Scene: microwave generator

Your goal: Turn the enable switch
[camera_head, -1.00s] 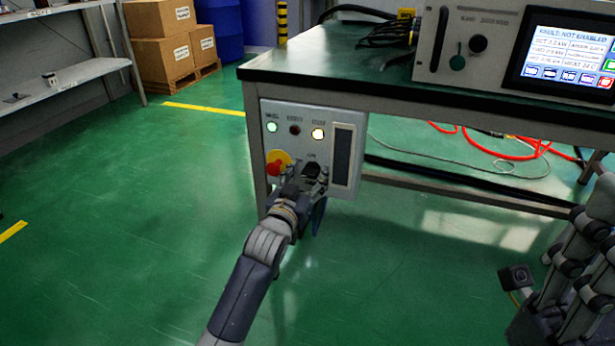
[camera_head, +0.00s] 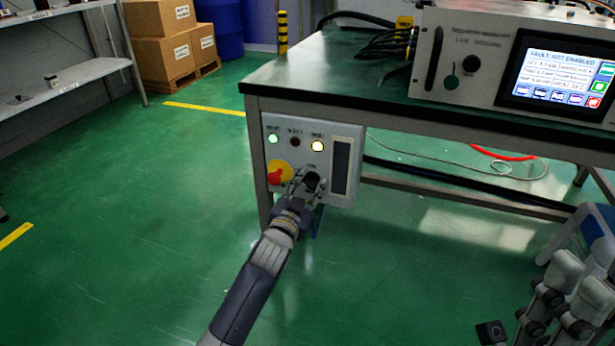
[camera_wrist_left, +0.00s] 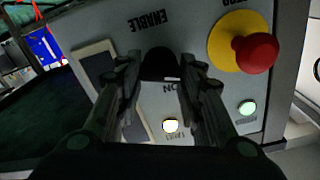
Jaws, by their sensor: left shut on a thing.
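The enable switch is a black knob (camera_wrist_left: 158,64) on a grey control panel (camera_wrist_left: 195,25), under the printed word ENABLE, which appears upside down in the left wrist view. The word ON is printed beside it, and a short white mark shows at the knob's edge. In the head view the knob (camera_head: 312,182) is partly covered by my left gripper (camera_head: 304,184). The gripper's fingers (camera_wrist_left: 160,80) lie on both sides of the knob and are shut on it. Parts of my right arm (camera_head: 555,300) show at the lower right; its fingertips cannot be made out.
A red emergency button (camera_head: 276,177) on a yellow disc sits left of the switch. Green (camera_head: 273,139) and yellowish-white (camera_head: 317,146) lamps are lit above. The display (camera_head: 560,68) on the bench (camera_head: 330,75) reads FAULT: NOT ENABLED. Green floor is open at left.

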